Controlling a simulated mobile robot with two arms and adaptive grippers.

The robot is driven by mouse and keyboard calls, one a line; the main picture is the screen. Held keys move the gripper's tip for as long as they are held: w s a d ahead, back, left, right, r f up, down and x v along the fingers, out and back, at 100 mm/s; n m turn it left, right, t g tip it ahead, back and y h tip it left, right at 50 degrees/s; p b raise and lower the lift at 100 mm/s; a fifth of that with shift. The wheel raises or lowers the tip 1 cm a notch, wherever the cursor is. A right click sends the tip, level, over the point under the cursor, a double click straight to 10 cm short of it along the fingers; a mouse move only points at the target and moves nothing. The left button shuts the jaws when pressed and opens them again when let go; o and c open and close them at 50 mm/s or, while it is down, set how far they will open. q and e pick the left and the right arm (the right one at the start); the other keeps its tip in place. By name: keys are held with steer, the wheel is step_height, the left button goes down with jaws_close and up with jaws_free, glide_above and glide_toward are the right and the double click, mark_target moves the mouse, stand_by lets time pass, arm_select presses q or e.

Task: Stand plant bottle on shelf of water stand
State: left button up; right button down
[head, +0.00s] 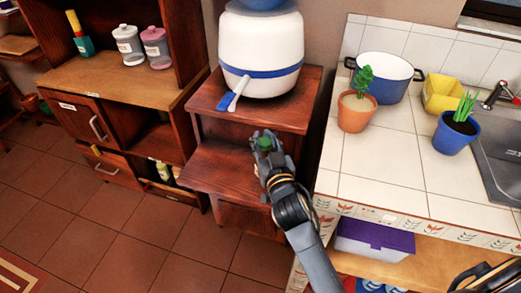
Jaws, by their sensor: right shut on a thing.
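The water stand (300,112) is a dark reddish wood piece with a top and a lower shelf (220,168) that sticks out in front. A white water container (262,55) with a blue band and a blue tap stands on its top. My right gripper (265,142) is over the right part of the lower shelf, shut on a small green thing (264,143), which seems to be the plant bottle. Most of it is hidden by the fingers, and I cannot tell whether it touches the shelf. My left gripper is out of view.
A wooden cabinet (120,85) with jars stands to the left. To the right, a tiled counter (385,165) holds a terracotta pot (356,112), a blue pot (454,135), a blue cooking pot (384,78) and a yellow container (442,95). The lower shelf's left part is bare.

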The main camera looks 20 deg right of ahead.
steer(key=shift+w+a+f, duration=0.1)
steer(key=shift+w+f, duration=0.4)
steer(key=shift+f, duration=0.1)
steer(key=shift+w+a+f+b, duration=0.15)
steer(key=shift+f+b, duration=0.25)
steer(key=shift+f, duration=1.35)
steer(key=shift+f, duration=0.2)
steer(key=c, duration=1)
jaws_free()
steer(key=shift+r, duration=0.1)
